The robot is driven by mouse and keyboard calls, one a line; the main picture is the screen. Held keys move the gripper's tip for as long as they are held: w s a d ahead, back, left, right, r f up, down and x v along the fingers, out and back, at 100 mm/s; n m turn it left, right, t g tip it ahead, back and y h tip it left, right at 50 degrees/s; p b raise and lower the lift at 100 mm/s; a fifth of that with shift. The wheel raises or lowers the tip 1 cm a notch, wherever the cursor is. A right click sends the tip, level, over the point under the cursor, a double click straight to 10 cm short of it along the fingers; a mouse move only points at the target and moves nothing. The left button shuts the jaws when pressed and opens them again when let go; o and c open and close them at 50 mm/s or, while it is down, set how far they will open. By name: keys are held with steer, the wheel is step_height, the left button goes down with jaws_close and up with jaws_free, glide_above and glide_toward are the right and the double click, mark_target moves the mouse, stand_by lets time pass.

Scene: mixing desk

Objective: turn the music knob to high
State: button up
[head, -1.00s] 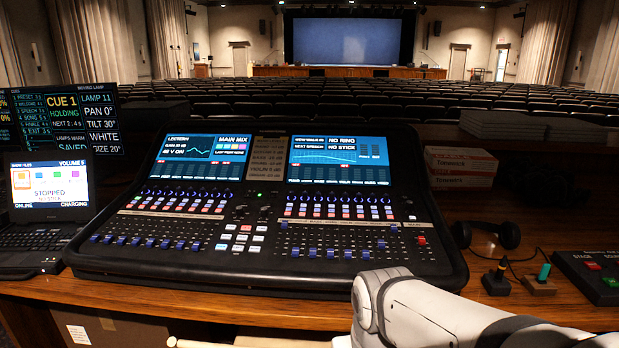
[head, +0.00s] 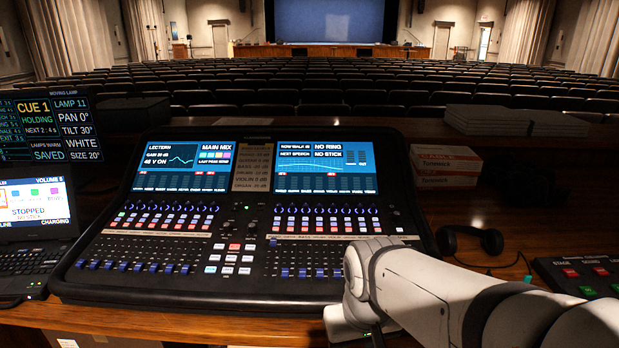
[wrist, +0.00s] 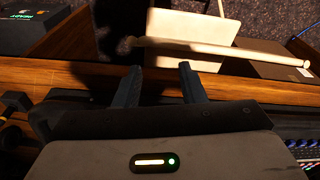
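The mixing desk (head: 240,255) stands on the wooden table in the head view. It has two lit screens, rows of small dark knobs (head: 325,210) under each screen, coloured buttons and blue-capped faders. The knob labels are too small to read, so I cannot tell which is the music knob. My white arm (head: 420,285) reaches in from the lower right and covers the desk's front right corner. My gripper is hidden in the head view. In the wrist view my gripper (wrist: 160,84) has its two dark fingers apart with nothing between them, near the wooden table edge.
A laptop (head: 35,235) and a cue monitor (head: 60,125) stand left. Headphones (head: 470,242), stacked boxes (head: 445,165) and a button box (head: 590,275) are right. A pale bar (wrist: 230,48) lies across the top of the wrist view.

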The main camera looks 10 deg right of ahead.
steer(key=w+d+r+n+p, duration=0.1)
steer(key=w+r+p, duration=0.2)
steer(key=r+p, duration=0.55)
steer(key=w+r+n+p, duration=0.1)
steer(key=w+r+p, duration=0.2)
steer(key=r+p, duration=0.55)
steer(key=n+g+b, duration=0.1)
steer(key=n+b, duration=0.1)
steer(key=n, duration=1.1)
glide_above(360, 205)
steer(key=f, duration=0.7)
steer(key=shift+s+f, duration=0.3)
steer(key=shift+s, duration=0.05)
steer(key=f, duration=0.2)
steer(key=f+p, duration=0.1)
steer(key=f, duration=0.4)
steer(key=shift+w+f, duration=0.2)
steer(key=shift+w, duration=0.05)
steer(key=shift+c, duration=0.6)
jaws_close()
